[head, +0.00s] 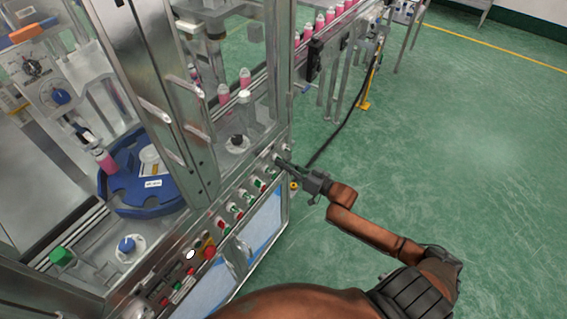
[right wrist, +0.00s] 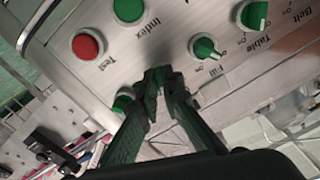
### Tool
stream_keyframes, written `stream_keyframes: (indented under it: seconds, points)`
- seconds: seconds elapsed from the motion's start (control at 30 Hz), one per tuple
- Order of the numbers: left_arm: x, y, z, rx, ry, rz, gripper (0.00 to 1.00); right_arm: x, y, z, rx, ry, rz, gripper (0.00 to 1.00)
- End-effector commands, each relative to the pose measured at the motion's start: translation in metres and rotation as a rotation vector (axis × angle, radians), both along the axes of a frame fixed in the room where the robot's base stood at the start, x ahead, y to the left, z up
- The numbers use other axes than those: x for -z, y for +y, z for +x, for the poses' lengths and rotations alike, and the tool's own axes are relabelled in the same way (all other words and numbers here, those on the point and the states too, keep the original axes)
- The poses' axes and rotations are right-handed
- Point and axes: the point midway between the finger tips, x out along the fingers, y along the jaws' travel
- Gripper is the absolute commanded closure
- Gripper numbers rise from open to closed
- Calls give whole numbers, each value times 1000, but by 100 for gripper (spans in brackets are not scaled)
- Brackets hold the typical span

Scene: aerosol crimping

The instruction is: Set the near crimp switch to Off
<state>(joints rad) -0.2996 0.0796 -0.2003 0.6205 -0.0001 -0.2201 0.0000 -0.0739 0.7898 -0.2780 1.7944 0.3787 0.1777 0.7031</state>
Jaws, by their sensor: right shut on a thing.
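My right gripper (head: 281,162) is at the far end of the control panel on the machine's front edge in the head view. In the right wrist view its dark fingertips (right wrist: 158,76) are close together against the panel, shut on a knob in the switch row, beside the switch labelled Fill (right wrist: 205,47). By its place in the row this is the crimp switch. The fingers hide its label and setting. My left gripper is not in view.
A red Test button (right wrist: 88,45) and a green Index button (right wrist: 129,9) sit close to the fingers. The Table switch (right wrist: 253,15) is beyond Fill. Another green knob (right wrist: 122,101) is partly hidden at the left finger. Green floor (head: 450,150) is clear at right.

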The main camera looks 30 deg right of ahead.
Motion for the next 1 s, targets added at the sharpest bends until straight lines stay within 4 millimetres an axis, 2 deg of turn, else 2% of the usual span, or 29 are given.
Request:
stream_keyframes:
  seconds: [0.5, 1.0]
  points:
    - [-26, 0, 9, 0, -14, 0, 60, -2, -3, 1, 2, -179, -434, 100]
    - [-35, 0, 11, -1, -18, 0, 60, 0, -4, 1, 2, -317, -767, 100]
